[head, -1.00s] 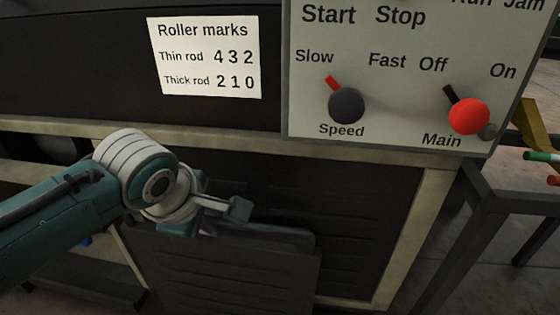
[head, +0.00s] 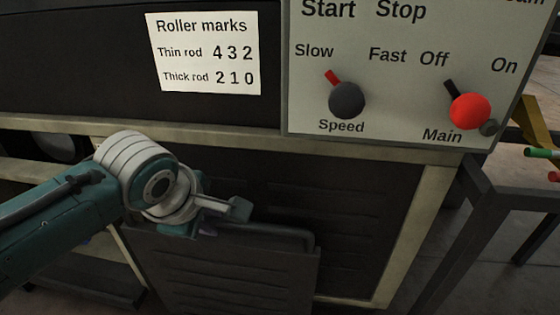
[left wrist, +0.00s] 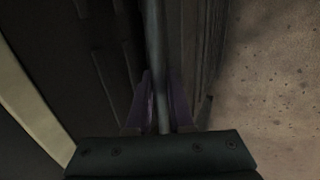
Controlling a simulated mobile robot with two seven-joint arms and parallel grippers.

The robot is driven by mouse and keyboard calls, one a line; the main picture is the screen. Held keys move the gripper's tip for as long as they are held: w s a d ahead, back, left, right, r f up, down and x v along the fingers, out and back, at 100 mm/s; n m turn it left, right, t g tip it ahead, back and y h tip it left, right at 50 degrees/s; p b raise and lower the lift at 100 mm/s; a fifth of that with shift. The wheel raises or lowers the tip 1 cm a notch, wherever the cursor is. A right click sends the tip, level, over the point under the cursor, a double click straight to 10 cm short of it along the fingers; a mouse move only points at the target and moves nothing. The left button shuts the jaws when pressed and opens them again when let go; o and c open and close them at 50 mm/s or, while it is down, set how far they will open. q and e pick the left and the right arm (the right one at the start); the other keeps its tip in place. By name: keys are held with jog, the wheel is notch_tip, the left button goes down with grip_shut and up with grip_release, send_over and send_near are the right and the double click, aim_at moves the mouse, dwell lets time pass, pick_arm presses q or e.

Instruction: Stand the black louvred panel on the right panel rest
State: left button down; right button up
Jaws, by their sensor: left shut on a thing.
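The black louvred panel (head: 235,270) hangs upright in front of the machine in the head view, below my left gripper. A grey bar handle (head: 285,234) runs along its top edge. My left gripper (head: 225,213) is shut on this bar near the panel's upper middle. In the left wrist view, the purple fingers of my left gripper (left wrist: 162,108) sit on both sides of the grey bar (left wrist: 153,40). The panel's lower edge is cut off by the head picture. I cannot make out the right panel rest. My right gripper is not in view.
Behind the panel is a dark louvred section (head: 365,210) of the machine, within a pale frame (head: 410,235). Above it is a control box (head: 400,120) with knobs. A dark metal stand (head: 485,200) is at right. A dark low shelf (head: 90,278) is at lower left.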

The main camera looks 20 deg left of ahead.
pick_arm(q)
jog(key=shift+w, duration=0.15)
jog(key=c, duration=0.8)
grip_release()
jog(key=shift+a, duration=0.1)
jog(key=shift+o, duration=0.4)
jog(key=shift+s+f, duration=0.2)
jog(key=shift+f, duration=0.05)
jog(key=p+v, duration=0.7)
jog(key=v, duration=0.3)
jog(key=shift+w+r, duration=0.15)
